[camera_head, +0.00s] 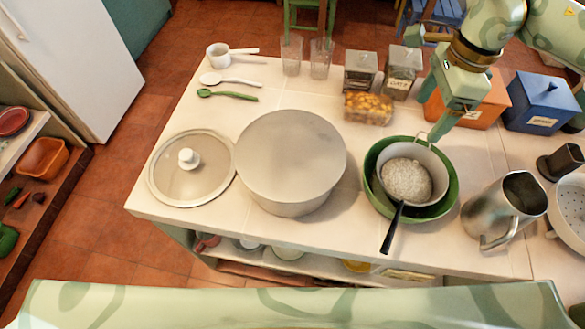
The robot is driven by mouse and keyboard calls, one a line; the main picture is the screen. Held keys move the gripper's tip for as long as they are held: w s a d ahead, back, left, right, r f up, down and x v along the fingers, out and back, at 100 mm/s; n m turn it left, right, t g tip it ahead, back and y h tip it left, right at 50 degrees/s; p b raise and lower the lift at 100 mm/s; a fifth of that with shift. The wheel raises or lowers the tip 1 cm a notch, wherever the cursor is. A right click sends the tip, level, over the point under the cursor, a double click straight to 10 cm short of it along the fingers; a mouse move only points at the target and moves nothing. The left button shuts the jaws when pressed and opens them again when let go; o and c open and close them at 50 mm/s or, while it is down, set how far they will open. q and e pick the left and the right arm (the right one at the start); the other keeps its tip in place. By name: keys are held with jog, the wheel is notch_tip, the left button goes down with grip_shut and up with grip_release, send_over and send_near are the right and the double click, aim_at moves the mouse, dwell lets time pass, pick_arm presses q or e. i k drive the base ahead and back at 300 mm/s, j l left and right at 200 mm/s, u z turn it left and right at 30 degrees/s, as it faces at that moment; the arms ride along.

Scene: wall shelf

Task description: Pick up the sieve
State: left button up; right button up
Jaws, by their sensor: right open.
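The sieve (408,180) has a round pale mesh, a grey rim and a black handle. It rests in a green bowl (447,205) at the right of the counter. Its handle points toward me over the bowl's near rim. My right gripper (438,128) comes in from the upper right, with its fingers pointing down by the far rim of the sieve and bowl. It is open and no object shows in it. Whether a fingertip touches the rim is not clear. My left gripper is not in view.
A large grey pot (290,155) and a glass lid (175,185) stand to the left. A metal jug (503,208) is close on the right of the bowl. A pasta container (368,107), tins and boxes stand behind. The counter's near left corner is clear.

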aim_at(411, 174)
jog(key=z, duration=1.15)
